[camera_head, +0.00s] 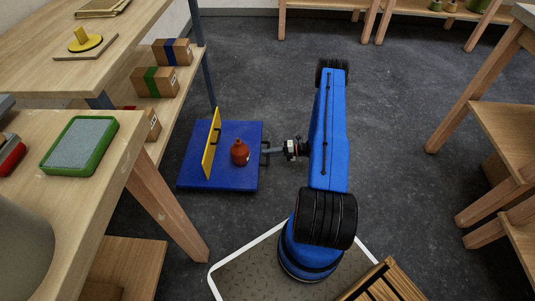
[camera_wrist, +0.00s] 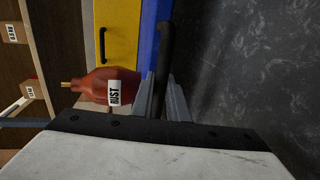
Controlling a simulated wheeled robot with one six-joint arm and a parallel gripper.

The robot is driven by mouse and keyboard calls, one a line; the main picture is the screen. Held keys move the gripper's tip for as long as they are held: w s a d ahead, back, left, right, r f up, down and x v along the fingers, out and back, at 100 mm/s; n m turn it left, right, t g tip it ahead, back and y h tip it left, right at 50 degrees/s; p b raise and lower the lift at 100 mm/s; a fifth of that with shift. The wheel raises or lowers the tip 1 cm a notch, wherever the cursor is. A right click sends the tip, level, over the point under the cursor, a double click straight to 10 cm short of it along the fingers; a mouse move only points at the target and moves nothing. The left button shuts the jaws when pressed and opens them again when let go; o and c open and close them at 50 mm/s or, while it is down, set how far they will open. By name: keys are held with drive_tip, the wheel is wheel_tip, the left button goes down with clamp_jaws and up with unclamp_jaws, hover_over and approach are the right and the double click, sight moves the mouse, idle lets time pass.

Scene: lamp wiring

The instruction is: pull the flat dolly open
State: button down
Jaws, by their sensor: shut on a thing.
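The flat dolly is a blue square platform (camera_head: 228,136) on the dark floor, left of my arm in the head view, partly beside the wooden shelf. A yellow upright panel (camera_head: 212,143) with a dark handle stands on it; the panel also shows in the wrist view (camera_wrist: 117,35). A rust-red bottle (camera_head: 240,152) stands on the platform; its label reads RUST in the wrist view (camera_wrist: 104,87). My gripper (camera_head: 268,150) is at the dolly's right edge, shut on the dark bar handle (camera_wrist: 164,60). Part of the handle is hidden between the fingers.
A wooden shelf with banded boxes (camera_head: 155,81) stands left of the dolly. A workbench leg (camera_head: 168,200) is in front of it. Another wooden bench (camera_head: 480,110) stands at the right. The floor (camera_head: 395,160) between my arm and that bench is clear.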

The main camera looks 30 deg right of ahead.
drive_tip(key=c, duration=1.7)
unclamp_jaws()
drive_tip(key=shift+d, duration=0.15)
drive_tip(key=v, duration=1.7)
drive_tip(key=shift+d, duration=0.1)
drive_tip(key=shift+s, duration=0.1)
